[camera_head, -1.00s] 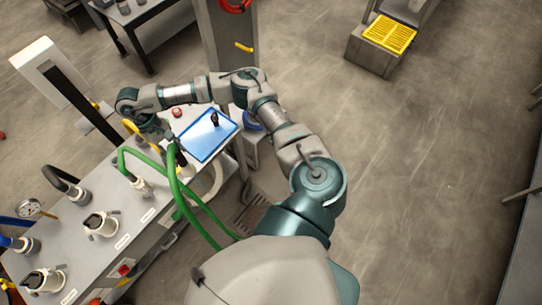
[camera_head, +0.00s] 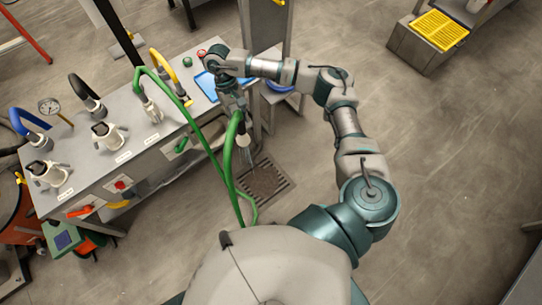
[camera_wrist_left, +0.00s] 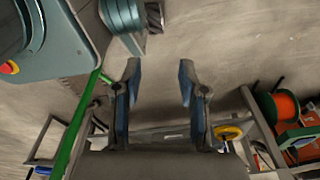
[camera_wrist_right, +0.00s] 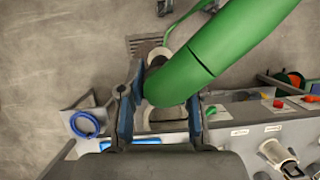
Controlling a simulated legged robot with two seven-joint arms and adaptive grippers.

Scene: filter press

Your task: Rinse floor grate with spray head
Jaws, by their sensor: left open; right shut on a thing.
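The floor grate (camera_head: 265,182) is a dark square drain in the floor beside the bench; part of it shows in the right wrist view (camera_wrist_right: 140,44). My right gripper (camera_head: 235,108) is shut on the spray head (camera_head: 243,139), at the end of a green hose (camera_head: 229,160). The spray head points down towards the grate, above it and apart from it. Pale streaks like water run from its tip towards the grate. In the right wrist view the hose hides much of the spray head between the fingers (camera_wrist_right: 163,97). My left gripper (camera_wrist_left: 158,82) is open and empty in the left wrist view.
The grey bench (camera_head: 130,165) with hose fittings, a gauge (camera_head: 49,106) and a blue tray (camera_head: 207,86) stands left of the grate. A blue coil (camera_head: 281,86) lies behind. A box with a yellow grid (camera_head: 440,30) stands far right. Floor to the right is clear.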

